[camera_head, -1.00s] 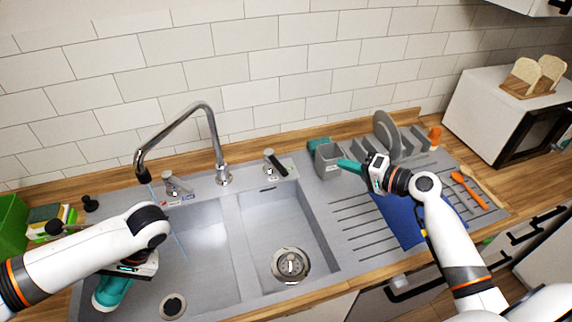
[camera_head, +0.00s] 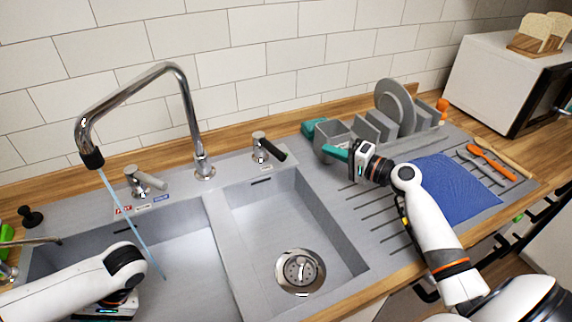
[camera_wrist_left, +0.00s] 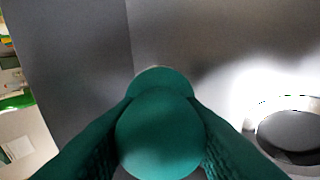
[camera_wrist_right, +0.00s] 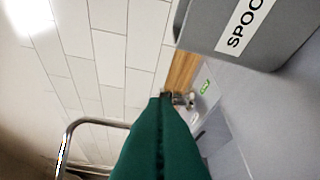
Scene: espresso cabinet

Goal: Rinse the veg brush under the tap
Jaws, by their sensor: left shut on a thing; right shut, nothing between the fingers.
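The chrome tap (camera_head: 183,88) arches over the left basin (camera_head: 190,250), and a thin stream of water (camera_head: 132,222) falls from its spout. My left gripper (camera_wrist_left: 160,115) is low in the left basin, shut on a rounded dark green thing, which I take to be the veg brush (camera_wrist_left: 158,140). Its bristles do not show. In the head view the left forearm and bottom edge hide this hold, left of the stream; no contact with water is visible. My right gripper (camera_head: 336,153) is shut and empty beside the grey utensil holder (camera_head: 338,133); its closed fingers fill the right wrist view's middle.
Tap levers (camera_head: 145,181) (camera_head: 267,149) stand behind the basins. The right basin (camera_head: 262,222) is empty, with a drain (camera_head: 300,271). A blue mat (camera_head: 458,188), orange-handled utensil (camera_head: 490,160) and plate rack (camera_head: 400,135) occupy the right. The left drain (camera_wrist_left: 290,130) lies right of the held thing.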

